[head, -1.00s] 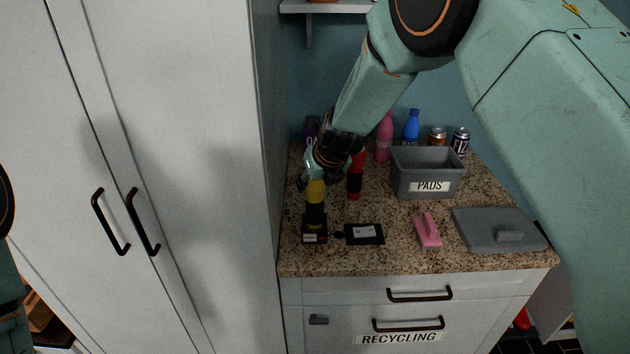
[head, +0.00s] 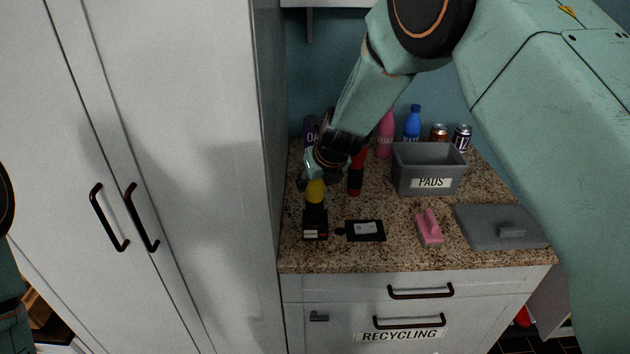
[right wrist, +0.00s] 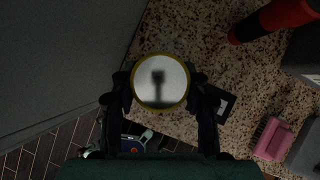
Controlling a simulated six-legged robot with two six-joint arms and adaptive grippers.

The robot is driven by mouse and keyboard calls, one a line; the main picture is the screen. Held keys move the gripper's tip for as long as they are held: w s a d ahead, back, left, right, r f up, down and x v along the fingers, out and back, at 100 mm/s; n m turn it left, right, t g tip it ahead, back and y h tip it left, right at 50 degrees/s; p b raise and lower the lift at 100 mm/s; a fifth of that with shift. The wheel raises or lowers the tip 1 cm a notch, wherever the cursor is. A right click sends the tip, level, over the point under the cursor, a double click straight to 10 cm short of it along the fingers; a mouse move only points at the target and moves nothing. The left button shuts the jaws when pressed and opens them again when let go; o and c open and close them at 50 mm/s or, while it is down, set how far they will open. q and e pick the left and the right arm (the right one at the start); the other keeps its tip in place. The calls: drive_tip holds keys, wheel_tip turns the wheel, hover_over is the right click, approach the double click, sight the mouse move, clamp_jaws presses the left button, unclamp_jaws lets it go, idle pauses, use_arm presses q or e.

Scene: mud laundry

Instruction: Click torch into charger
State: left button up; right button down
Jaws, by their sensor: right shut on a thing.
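The torch (head: 316,191) has a yellow head and a dark body and stands roughly upright at the counter's left end. My right gripper (head: 318,180) is shut on its head from above. In the right wrist view, the torch's round pale lens with a yellow rim (right wrist: 160,83) sits between the fingers of my right gripper (right wrist: 160,104). A black, boxy charger (head: 315,233) with a small red and white label is at the torch's lower end. I cannot tell whether the torch is seated in it. The torch hides the charger in the wrist view. My left gripper is out of view.
A tall white cabinet (head: 200,150) stands close on the left. On the speckled counter (head: 300,257) are a black card-like item (head: 365,230), a red and black cylinder (head: 355,175), a pink brush (head: 429,228), a grey PADS bin (head: 430,160) and a grey lid (head: 490,225).

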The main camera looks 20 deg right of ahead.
drive_tip(key=shift+s+f, duration=0.15)
drive_tip(key=shift+f, duration=0.1)
drive_tip(key=c, duration=1)
unclamp_jaws()
drive_tip(key=o, duration=0.4)
drive_tip(key=shift+r, duration=0.1)
drive_tip(key=shift+s+r, duration=0.1)
drive_tip(key=shift+r, duration=0.25)
drive_tip(key=v, duration=1.1)
drive_tip(key=shift+s+d, duration=0.1)
